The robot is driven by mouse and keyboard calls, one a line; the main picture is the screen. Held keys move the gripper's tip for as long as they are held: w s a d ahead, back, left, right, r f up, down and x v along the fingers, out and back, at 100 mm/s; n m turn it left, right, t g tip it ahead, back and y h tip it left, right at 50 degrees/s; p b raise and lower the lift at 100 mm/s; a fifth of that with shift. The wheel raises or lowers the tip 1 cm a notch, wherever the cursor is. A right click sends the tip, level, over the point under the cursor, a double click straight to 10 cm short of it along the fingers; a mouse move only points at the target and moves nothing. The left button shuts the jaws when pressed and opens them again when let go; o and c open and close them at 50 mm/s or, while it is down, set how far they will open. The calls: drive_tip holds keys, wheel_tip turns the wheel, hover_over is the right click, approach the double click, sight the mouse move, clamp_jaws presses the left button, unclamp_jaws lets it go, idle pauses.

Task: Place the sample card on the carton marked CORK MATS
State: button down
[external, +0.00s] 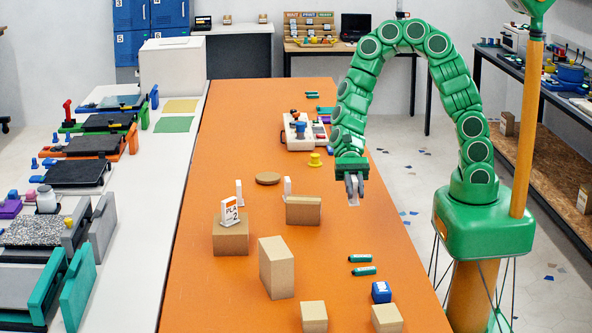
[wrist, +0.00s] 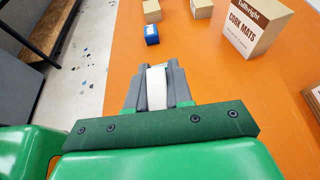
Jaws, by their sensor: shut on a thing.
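My gripper (external: 354,190) hangs above the right part of the orange table. It is shut on a small white card (wrist: 157,88), seen edge-on between the fingers in the wrist view. I take this as the sample card; its tip also shows below the fingers in the external view (external: 354,202). The carton marked CORK MATS (wrist: 255,28) stands upright at the upper right of the wrist view. It appears to be the tall carton (external: 276,267) in the external view, left of and nearer the camera than my gripper. Its visible top is bare.
A carton (external: 231,237) bears a PLA 2 sign (external: 231,212). A low carton (external: 303,211) stands between it and my gripper. A blue block (external: 381,292), green cylinders (external: 361,264) and two small cartons (external: 313,317) (external: 387,319) lie nearer the camera.

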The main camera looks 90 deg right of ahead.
drive_tip(key=w+a+r, duration=0.5)
drive_tip(key=a+r, duration=0.1)
drive_tip(key=a, duration=0.2)
drive_tip(key=w+a+r, duration=0.6)
drive_tip(key=a, duration=0.2)
hover_over(276, 252)
drive_tip(key=shift+s+d+f, duration=0.1)
drive_tip(key=shift+f, duration=2.2)
drive_tip(key=shift+s+d+f, duration=0.1)
drive_tip(key=shift+f, duration=2.2)
drive_tip(key=shift+w+a+f, duration=0.15)
drive_tip(key=shift+w+f, duration=0.1)
drive_tip(key=shift+f, duration=1.6)
drive_tip(key=c, duration=1)
unclamp_jaws()
drive_tip(key=shift+f, duration=0.1)
